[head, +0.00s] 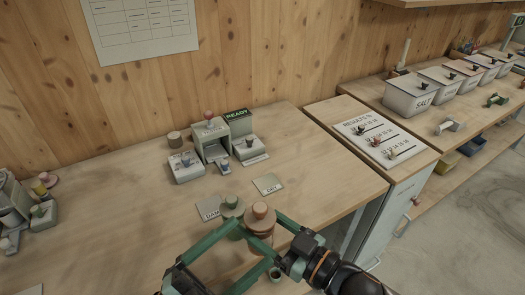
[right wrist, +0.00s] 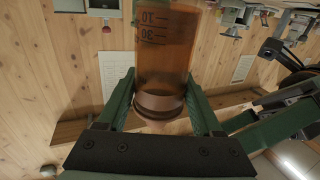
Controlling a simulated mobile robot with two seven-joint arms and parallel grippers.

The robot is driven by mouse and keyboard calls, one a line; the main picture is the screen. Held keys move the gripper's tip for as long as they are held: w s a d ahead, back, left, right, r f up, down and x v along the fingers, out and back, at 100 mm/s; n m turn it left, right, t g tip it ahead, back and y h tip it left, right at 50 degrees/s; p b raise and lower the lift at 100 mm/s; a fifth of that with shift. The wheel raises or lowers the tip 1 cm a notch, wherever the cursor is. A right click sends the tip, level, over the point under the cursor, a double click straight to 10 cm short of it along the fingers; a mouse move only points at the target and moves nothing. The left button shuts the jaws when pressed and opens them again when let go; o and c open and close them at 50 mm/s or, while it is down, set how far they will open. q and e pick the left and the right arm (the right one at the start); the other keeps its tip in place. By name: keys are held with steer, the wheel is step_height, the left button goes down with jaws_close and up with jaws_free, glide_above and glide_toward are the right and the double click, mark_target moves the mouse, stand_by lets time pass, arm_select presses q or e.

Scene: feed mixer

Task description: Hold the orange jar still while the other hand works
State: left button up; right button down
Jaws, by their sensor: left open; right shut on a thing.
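The orange jar (right wrist: 165,45) is a see-through cylinder with dark scale marks and a brown collar, large in the right wrist view. In the head view its brown top with a pale orange knob (head: 260,211) shows near the table's front edge. My right gripper (head: 268,230) is shut on the jar, and its green fingers flank the collar in the right wrist view (right wrist: 160,105). My left gripper (head: 256,246) is open, with its green fingers reaching up from the lower left around the jar's place in the picture. I cannot tell whether they touch it. The fingers hide the jar's lower part.
A grey device with a READY sign (head: 238,115) stands behind. A small dark cup (head: 275,273) is close below my fingers. The left middle of the table is clear.

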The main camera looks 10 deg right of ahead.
arm_select(q)
steer(key=s+d+r+m+g+h, duration=0.1)
steer(key=d+r+m+g+h, duration=0.35)
steer(key=r+m+g, duration=0.7)
steer(key=s+d+f+m+g+y, duration=0.1)
steer(key=s+d+m+g+y, duration=0.3)
steer(key=m, duration=0.9)
steer(key=m+t+y, duration=0.6)
steer(key=m+y, duration=1.5)
steer(key=m, duration=0.5)
glide_toward(263, 206)
step_height(263, 206, down, 10)
steer(key=shift+f, duration=0.1)
